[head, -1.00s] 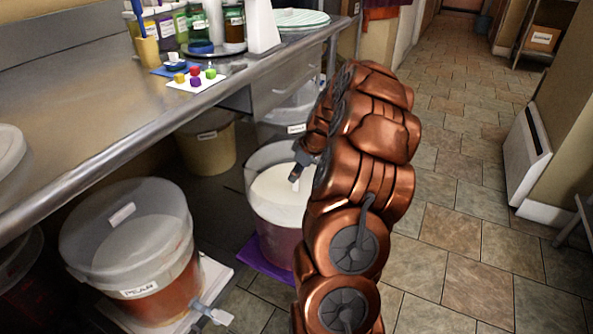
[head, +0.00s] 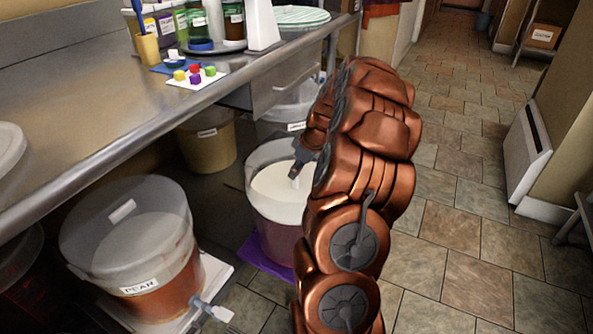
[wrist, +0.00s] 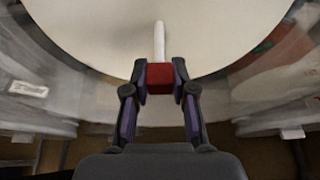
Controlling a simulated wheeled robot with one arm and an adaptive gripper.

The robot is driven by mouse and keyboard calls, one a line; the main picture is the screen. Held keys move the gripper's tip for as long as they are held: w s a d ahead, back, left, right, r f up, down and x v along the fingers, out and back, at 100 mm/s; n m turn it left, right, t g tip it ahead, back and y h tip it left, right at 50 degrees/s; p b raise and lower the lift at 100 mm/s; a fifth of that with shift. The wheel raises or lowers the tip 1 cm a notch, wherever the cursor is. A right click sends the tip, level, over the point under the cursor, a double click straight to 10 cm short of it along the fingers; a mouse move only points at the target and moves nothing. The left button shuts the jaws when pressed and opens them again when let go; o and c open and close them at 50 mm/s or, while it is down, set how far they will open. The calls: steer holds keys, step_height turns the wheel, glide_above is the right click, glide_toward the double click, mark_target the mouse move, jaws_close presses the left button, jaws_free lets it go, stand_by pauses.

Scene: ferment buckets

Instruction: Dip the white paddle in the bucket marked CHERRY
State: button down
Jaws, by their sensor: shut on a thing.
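My gripper (wrist: 160,88) is shut on the red grip (wrist: 160,76) of the white paddle (wrist: 159,42). The paddle points away from the gripper, over a pale cream surface inside an open bucket. I cannot tell whether its tip touches that surface. In the head view my gripper (head: 297,170) is at the right side of this open bucket (head: 274,222), partly hidden by my arm. The bucket is clear, with pinkish-purple contents below the cream top. No readable CHERRY label shows on it.
The open bucket stands on a purple mat (head: 262,255). A lidded bucket marked PEAR (head: 130,250) with a spigot stands at the left. A tan bucket (head: 208,145) stands behind, under the steel counter (head: 90,110).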

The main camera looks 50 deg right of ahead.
step_height(320, 180, up, 14)
steer(key=p, duration=0.3)
steer(key=shift+r+p, duration=0.2)
steer(key=shift+p, duration=0.15)
stand_by(1.1)
